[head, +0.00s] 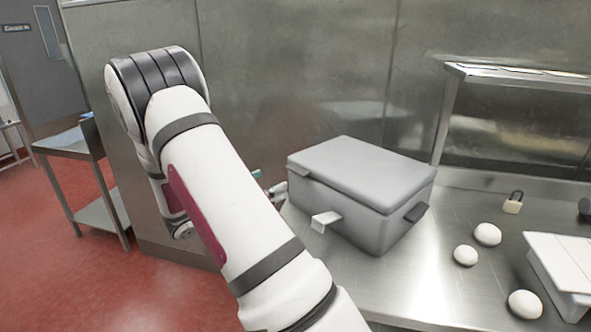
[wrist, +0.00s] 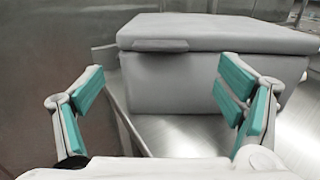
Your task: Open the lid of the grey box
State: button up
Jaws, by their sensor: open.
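The grey box (head: 350,212) stands on the steel counter with its flat lid (head: 362,171) shut. A dark tab sticks out of its right side. In the wrist view the box (wrist: 190,90) fills the space ahead, and a grey tab (wrist: 160,45) juts from the lid's edge at the upper left. My gripper (wrist: 160,88) is open and empty, its teal-padded fingers spread wide in front of the box, below the tab's level in the picture. In the head view my arm hides most of the gripper, left of the box. A pale piece shows by the box's front left; I cannot tell whose it is.
Several white egg-like objects, including one (head: 487,234), lie on the counter (head: 420,285) right of the box. A small padlock-like object (head: 513,202) and a white box (head: 562,262) are further right. A steel wall (head: 300,70) stands behind. A side table (head: 68,145) is at the left.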

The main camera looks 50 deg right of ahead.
aim_at(293, 172)
jog(key=d, duration=0.3)
jog(key=s+d, duration=0.1)
jog(key=d, duration=0.2)
jog(key=s+d+p, duration=0.1)
jog(key=d, duration=0.3)
jog(key=shift+d, duration=0.1)
jog(key=shift+c, duration=0.6)
